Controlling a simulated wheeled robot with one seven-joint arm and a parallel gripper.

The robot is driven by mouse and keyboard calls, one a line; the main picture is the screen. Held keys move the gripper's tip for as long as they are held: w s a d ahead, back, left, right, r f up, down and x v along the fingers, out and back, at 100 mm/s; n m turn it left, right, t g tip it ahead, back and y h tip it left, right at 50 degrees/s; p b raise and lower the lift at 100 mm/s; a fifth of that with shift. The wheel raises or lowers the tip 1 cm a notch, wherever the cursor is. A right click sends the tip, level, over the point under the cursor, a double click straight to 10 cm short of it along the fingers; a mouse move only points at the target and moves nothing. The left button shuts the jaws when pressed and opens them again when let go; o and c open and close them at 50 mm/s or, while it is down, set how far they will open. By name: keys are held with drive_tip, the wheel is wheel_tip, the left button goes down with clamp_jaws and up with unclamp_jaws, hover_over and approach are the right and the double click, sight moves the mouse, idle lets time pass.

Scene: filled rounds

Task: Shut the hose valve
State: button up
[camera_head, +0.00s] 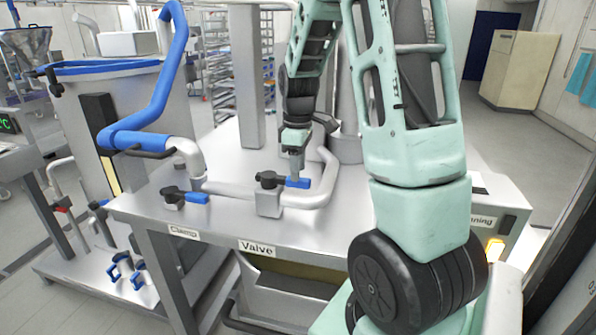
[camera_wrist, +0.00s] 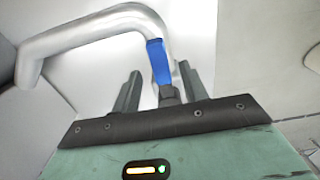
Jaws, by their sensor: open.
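The hose valve stands on the steel table above the "Valve" label (camera_head: 257,247). It has a grey block (camera_head: 268,203), a black knob (camera_head: 267,179) and a blue handle (camera_head: 299,182) pointing right. My gripper (camera_head: 295,172) is over the blue handle, reaching down from above. In the wrist view the blue handle (camera_wrist: 158,62) lies between the two fingers of my open gripper (camera_wrist: 160,82), with gaps on both sides. Whether a finger touches it I cannot tell.
A second black knob with a blue handle (camera_head: 196,197) sits to the left above the "Clamp" label (camera_head: 184,232). A white pipe (camera_head: 324,180) curves around the valve's right side. A blue hose (camera_head: 165,85) rises at left. The steel table (camera_head: 140,203) is bare at its left front.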

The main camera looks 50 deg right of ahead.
drive_tip(key=shift+f, duration=1.5)
drive_tip(key=shift+c, duration=0.3)
clamp_jaws()
